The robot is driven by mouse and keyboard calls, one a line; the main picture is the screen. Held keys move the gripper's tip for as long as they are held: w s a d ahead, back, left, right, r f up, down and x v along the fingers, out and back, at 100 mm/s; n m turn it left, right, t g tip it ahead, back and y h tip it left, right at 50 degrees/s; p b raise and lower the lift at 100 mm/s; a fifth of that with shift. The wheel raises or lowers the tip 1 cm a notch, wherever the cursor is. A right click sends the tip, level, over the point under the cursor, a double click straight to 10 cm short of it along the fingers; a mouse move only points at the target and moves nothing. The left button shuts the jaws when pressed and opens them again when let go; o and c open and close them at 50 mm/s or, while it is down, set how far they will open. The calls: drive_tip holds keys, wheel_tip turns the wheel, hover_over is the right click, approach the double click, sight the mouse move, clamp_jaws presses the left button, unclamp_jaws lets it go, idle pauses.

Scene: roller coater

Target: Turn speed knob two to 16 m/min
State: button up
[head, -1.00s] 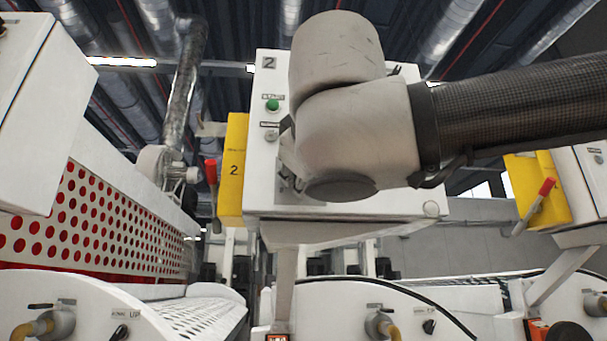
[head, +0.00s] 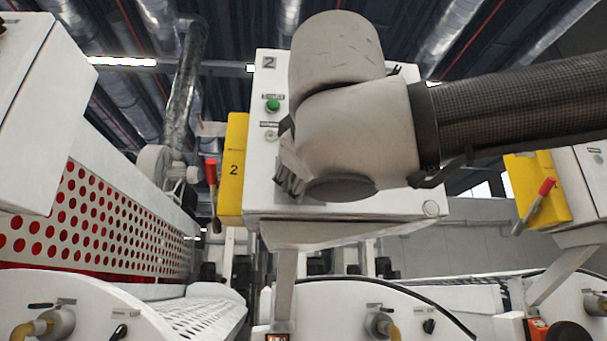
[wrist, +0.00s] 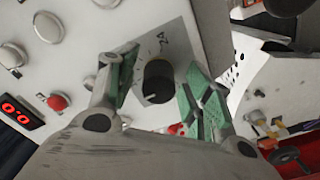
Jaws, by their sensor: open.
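The speed knob (wrist: 158,82) is a round black dial with a pale pointer mark, on a light scale plate (wrist: 176,45) where "24" is readable; I cannot tell its exact setting. In the wrist view my gripper (wrist: 160,92) is open, with one green-padded finger on each side of the knob. I cannot tell whether either finger touches it. In the head view the white control box labelled 2 (head: 262,180) stands behind my arm, which hides the knob and much of the panel front.
A green button (head: 273,105) shows on the box's left side. A yellow box with a red-handled lever (head: 211,172) adjoins it. The wrist view shows a red button (wrist: 57,102), several pale buttons (wrist: 48,27) and a red digital display (wrist: 21,111) near the knob.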

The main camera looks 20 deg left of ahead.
drive_tip(key=v, duration=1.2)
